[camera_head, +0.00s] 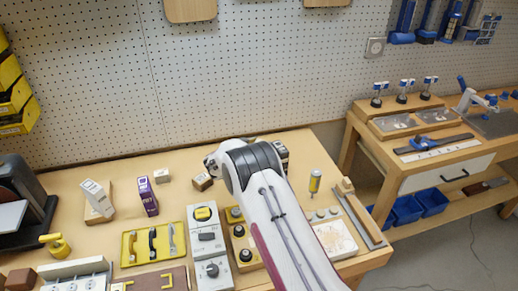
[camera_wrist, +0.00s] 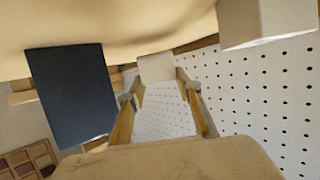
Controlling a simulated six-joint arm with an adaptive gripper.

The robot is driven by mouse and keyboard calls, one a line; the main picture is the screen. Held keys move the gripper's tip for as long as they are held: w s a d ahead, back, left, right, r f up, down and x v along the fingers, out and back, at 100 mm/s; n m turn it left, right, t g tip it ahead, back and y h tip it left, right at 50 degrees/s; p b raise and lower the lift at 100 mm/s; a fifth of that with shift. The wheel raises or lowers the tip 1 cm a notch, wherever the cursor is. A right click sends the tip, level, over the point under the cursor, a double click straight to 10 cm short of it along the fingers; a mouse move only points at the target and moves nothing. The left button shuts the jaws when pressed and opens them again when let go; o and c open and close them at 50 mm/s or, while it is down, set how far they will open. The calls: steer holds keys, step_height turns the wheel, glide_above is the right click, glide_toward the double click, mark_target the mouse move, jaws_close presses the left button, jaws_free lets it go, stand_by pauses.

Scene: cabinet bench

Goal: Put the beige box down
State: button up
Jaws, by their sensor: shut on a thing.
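In the wrist view the two fingers of my gripper (camera_wrist: 157,88) close in from either side on a pale beige box (camera_wrist: 157,67). The box sits between the fingertips, with pegboard showing in the gap below it. The wooden bench top fills the upper edge of this view, near the box. I cannot tell whether the box touches the bench. In the head view my arm hides the gripper and the held box.
In the wrist view a dark block (camera_wrist: 72,95) stands left and a pale block (camera_wrist: 268,20) upper right.

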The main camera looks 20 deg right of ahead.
steer(key=shift+f, duration=1.05)
steer(key=shift+f, duration=0.1)
steer(key=o, duration=1.1)
steer(key=shift+o, duration=0.2)
steer(key=shift+s+a+r, duration=0.15)
steer(key=shift+a+r, duration=0.05)
steer(key=shift+r, duration=0.05)
steer(key=shift+v, duration=5.75)
steer(key=shift+f, duration=0.1)
